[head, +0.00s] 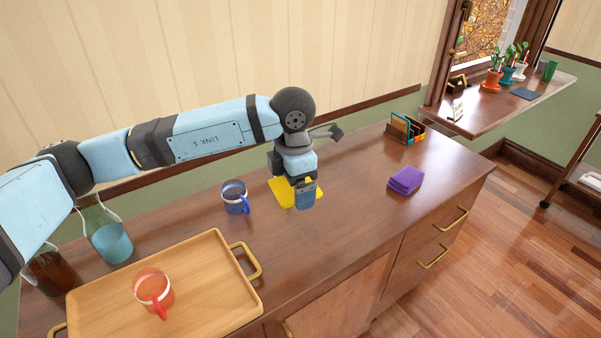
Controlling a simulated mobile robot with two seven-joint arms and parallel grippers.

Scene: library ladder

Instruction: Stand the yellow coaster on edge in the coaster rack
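The yellow coaster (280,190) is on or just above the brown cabinet top, partly hidden by my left gripper. My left gripper (305,200) points down right over the coaster. Its fingertips are hard to make out, so I cannot tell whether it grips the coaster. The coaster rack (405,128) appears to be the small wooden holder at the far right of the cabinet top, with blue and orange pieces upright in it. My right gripper is not in view.
A blue mug (235,198) stands just left of my gripper. A purple stack (405,180) lies near the right front edge. A wooden tray (215,300) with a red mug (152,288) and a carafe (112,243) are at left. The top between gripper and rack is clear.

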